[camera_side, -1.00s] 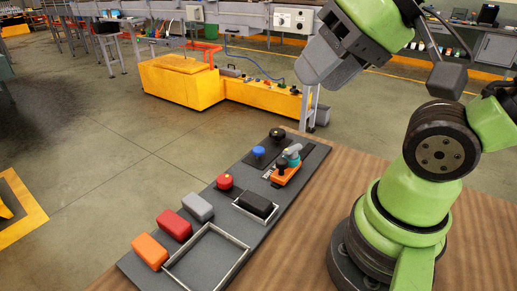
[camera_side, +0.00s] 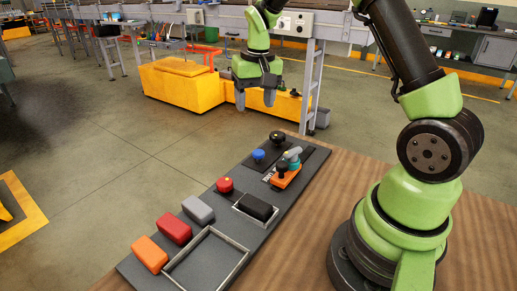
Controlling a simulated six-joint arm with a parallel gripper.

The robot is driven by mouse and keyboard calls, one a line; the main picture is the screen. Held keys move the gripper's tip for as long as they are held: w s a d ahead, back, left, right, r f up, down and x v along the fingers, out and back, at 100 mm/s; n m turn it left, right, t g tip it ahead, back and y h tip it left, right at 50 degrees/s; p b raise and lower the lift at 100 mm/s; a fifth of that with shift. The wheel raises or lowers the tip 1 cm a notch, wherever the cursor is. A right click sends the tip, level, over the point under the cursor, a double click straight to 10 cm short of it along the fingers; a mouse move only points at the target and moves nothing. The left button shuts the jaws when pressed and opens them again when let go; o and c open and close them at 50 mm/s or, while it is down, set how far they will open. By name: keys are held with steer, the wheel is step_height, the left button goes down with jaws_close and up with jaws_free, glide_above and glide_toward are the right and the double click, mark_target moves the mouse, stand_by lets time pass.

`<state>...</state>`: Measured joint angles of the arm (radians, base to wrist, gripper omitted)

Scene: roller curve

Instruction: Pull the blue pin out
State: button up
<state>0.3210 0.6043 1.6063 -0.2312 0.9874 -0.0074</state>
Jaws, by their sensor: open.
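The blue pin (camera_side: 259,154) has a round blue head and stands on a dark plate near the far end of the grey board (camera_side: 190,264). My gripper (camera_side: 254,104) points downward in the air above and behind the far end of the board. Its two grey fingers are apart, with nothing between them. The gripper is clear of the blue pin, which is fully in view apart from its lower part.
A black knob (camera_side: 277,136), an orange and teal device (camera_side: 286,170) and a red button (camera_side: 225,185) stand near the pin. Grey (camera_side: 198,209), red (camera_side: 174,227) and orange (camera_side: 150,254) blocks line the left edge. A black block (camera_side: 256,206) sits in a small tray.

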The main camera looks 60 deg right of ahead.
steer(key=g, duration=0.1)
glide_toward(259, 152)
step_height(259, 152, down, 9)
steer(key=shift+w, duration=0.1)
stand_by(0.3)
jaws_close()
steer(key=shift+r, duration=1.35)
jaws_free()
step_height(259, 152, up, 10)
